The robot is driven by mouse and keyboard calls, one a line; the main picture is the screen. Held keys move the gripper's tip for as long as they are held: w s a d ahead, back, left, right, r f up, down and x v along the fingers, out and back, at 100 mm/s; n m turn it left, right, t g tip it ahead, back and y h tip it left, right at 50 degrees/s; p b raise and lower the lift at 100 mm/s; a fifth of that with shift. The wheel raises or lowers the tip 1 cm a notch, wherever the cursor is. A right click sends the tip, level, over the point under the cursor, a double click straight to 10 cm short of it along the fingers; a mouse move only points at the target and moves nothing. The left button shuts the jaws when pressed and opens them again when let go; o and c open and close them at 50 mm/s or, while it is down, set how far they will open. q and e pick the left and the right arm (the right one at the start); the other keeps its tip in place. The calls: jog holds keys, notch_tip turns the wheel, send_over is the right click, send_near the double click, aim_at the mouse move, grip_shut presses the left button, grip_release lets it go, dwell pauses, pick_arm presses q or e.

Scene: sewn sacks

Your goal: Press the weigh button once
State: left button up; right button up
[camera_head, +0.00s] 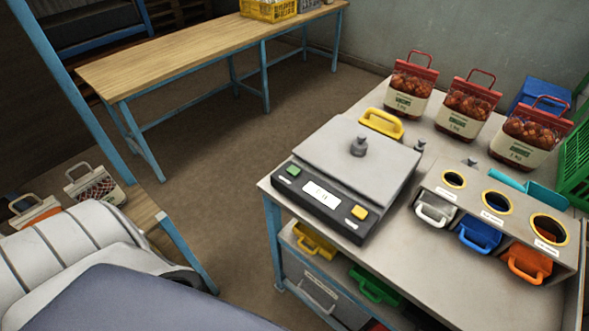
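A weighing scale (352,172) with a grey plate and a dark front panel stands on the grey table. The panel has a green button (294,170) at its left end, a small lit display (321,194) in the middle and a yellow button (359,212) at its right end. The labels and the display reading are too small to read, so I cannot tell which button is the weigh button. A small dark weight (358,146) stands on the plate. Neither of my grippers is in view, and nothing touches the buttons.
Several red-topped sacks (467,105) stand at the table's back. A grey holder (450,200) with round openings and coloured handles is right of the scale. A wooden bench (190,55) is across the open floor.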

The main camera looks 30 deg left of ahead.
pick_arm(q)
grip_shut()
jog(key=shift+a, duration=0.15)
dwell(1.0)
